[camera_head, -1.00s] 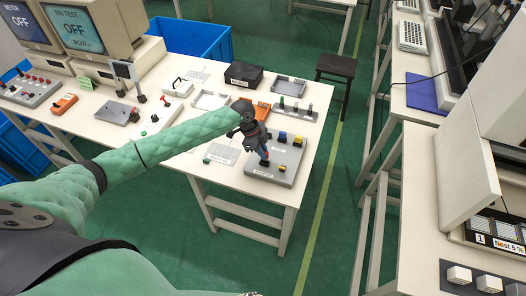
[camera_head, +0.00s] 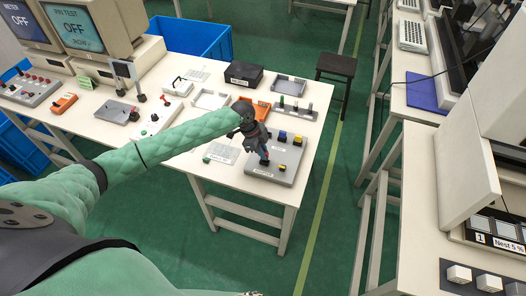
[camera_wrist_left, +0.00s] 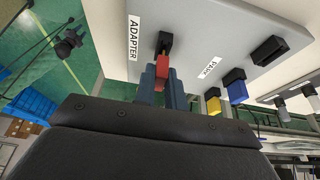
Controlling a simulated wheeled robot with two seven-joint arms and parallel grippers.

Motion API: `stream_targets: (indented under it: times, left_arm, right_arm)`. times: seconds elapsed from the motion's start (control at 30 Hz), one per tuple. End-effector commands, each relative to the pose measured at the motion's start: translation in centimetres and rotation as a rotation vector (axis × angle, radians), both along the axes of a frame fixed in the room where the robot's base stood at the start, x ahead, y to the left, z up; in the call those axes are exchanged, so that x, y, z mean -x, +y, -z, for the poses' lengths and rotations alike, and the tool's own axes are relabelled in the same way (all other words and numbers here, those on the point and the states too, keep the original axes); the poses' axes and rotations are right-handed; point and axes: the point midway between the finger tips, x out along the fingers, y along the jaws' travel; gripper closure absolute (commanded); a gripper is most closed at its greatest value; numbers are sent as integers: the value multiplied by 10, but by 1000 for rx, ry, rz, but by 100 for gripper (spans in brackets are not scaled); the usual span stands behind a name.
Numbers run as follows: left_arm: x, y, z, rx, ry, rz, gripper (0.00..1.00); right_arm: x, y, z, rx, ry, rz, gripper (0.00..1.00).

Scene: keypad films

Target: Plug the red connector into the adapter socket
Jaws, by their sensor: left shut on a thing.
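My left gripper (camera_head: 265,160) points down over the grey board (camera_head: 290,174) at the near right corner of the table. In the left wrist view its fingers (camera_wrist_left: 163,80) are shut on the red connector (camera_wrist_left: 162,68). The connector's front end is at the black adapter socket (camera_wrist_left: 165,42), beside the ADAPTER label (camera_wrist_left: 134,38). I cannot tell whether it is inside the socket or only against it. In the head view the gripper mostly hides the connector and socket. My right gripper is not in view.
On the same board, a blue connector (camera_wrist_left: 236,90) and a yellow connector (camera_wrist_left: 213,105) sit near the MAIN label (camera_wrist_left: 208,68). Another black socket (camera_wrist_left: 268,50) is at the right. Trays and a black box (camera_head: 243,74) stand behind; a dark stool (camera_head: 335,70) is beyond the table's right edge.

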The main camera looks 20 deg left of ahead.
Motion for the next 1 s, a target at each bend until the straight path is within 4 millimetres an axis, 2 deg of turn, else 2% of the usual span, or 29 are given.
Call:
stream_targets:
  times: [0.1,0.27,0.67,0.9,0.93,1.0]
  left_arm:
    - [0,0,3,0,0,0,100]
    - [0,0,6,0,0,0,100]
    - [0,0,14,0,0,0,100]
    - [0,0,19,0,0,0,100]
    - [0,0,18,0,0,0,82]
    - [0,0,18,0,0,0,69]
  right_arm:
    - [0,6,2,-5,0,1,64]
    - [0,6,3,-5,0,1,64]
    - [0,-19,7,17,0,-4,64]
    - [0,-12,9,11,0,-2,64]
    - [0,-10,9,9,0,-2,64]
    - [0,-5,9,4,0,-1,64]
